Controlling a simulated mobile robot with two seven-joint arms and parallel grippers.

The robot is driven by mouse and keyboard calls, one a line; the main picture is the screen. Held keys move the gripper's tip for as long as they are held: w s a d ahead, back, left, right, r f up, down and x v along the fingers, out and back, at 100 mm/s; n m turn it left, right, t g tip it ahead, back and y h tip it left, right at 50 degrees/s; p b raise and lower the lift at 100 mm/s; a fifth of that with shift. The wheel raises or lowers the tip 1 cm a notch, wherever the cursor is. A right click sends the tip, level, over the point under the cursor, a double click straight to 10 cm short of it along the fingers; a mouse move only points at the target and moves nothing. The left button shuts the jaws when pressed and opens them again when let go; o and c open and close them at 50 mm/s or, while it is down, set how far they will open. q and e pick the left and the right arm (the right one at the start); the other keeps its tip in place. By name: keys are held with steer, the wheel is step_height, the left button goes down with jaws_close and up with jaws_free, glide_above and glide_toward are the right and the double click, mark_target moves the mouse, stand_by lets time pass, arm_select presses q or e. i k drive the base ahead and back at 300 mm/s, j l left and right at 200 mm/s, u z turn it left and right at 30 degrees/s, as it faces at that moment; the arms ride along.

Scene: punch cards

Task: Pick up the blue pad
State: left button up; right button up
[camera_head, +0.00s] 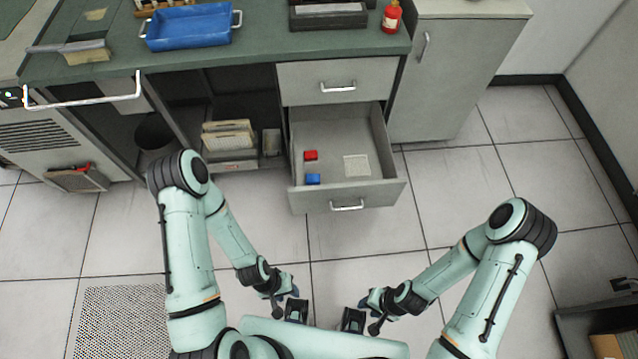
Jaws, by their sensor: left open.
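A small blue pad (313,179) lies in the open drawer (330,130), near its front left corner. A small red pad (311,155) lies just behind it, apart from it. My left gripper (297,310) is low in the view, in front of the drawer and well away from the blue pad. It is open, and I see nothing in it. My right gripper (353,319) is just to its right, also well short of the drawer. It is small and dark here, so its jaw opening cannot be made out.
A pale card stack (357,166) lies at the drawer's right. A shut drawer (338,82) is above the open one. On the green counter (270,48) stand a blue tray (190,28) and a red bottle (391,17). The tiled floor before the drawer is clear.

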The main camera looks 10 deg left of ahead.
mark_target(312, 179)
steer(key=i+l, duration=0.1)
steer(key=l, duration=0.6)
steer(key=l+u, duration=0.1)
steer(key=u, duration=0.35)
steer(key=l+u, duration=0.15)
steer(key=u, duration=0.25)
steer(key=l+u, duration=0.2)
steer(key=u, duration=0.25)
steer(key=i+u, duration=0.25)
steer(key=u, duration=0.15)
steer(key=i+l+u, duration=0.2)
steer(key=u, duration=0.25)
steer(key=i+l, duration=0.05)
